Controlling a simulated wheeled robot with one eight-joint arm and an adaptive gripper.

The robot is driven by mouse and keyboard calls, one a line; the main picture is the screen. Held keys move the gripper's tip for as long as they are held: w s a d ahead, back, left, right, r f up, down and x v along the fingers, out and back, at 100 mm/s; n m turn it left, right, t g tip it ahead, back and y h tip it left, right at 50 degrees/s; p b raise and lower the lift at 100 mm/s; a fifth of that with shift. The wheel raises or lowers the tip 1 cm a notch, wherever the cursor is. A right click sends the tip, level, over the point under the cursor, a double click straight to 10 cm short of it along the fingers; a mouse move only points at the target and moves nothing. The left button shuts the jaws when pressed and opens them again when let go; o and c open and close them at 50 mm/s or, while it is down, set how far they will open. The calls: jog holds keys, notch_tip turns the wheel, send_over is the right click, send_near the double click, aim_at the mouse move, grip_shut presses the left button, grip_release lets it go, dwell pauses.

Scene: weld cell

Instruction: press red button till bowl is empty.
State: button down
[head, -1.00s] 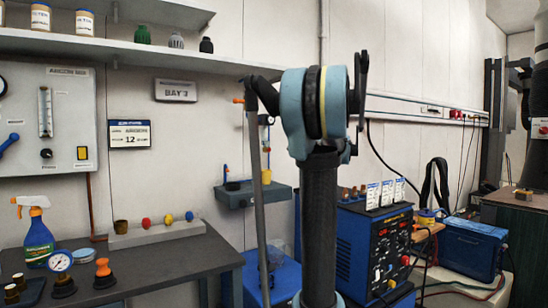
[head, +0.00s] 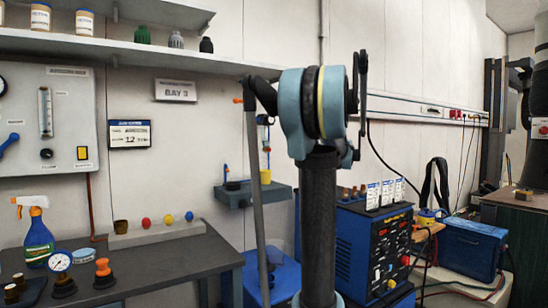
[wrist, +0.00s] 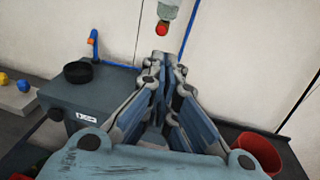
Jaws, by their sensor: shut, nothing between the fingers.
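In the wrist view my gripper (wrist: 168,70) is shut and empty, with its fingertips below and close to a small red button-like piece (wrist: 162,28). This piece hangs under a pale, partly see-through body (wrist: 168,8); I cannot tell if the fingers touch it. A small black bowl (wrist: 77,72) stands left of the fingers on a grey-blue box (wrist: 60,97). Its inside looks dark, and I cannot tell if anything is in it. In the head view the bowl (head: 233,185) shows small on the wall box (head: 240,199). My arm blocks part of the head view.
A blue pipe with an orange end (wrist: 93,38) rises behind the bowl. A red bin (wrist: 260,152) is at the lower right. A blue welder (head: 360,250) stands right.

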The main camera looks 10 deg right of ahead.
jog(key=shift+w, duration=0.1)
jog(key=r+x, duration=0.1)
jog(key=x, duration=1.2)
jog(key=shift+w+a+f, duration=0.3)
jog(key=shift+w+f, duration=0.05)
jog(key=shift+f, duration=0.1)
jog(key=shift+w, duration=0.1)
jog(key=shift+x, duration=0.95)
jog(key=shift+r, duration=0.1)
jog(key=f+v, duration=0.1)
jog(key=v, duration=1.3)
jog(key=shift+d+r, duration=0.2)
jog(key=shift+r, duration=0.2)
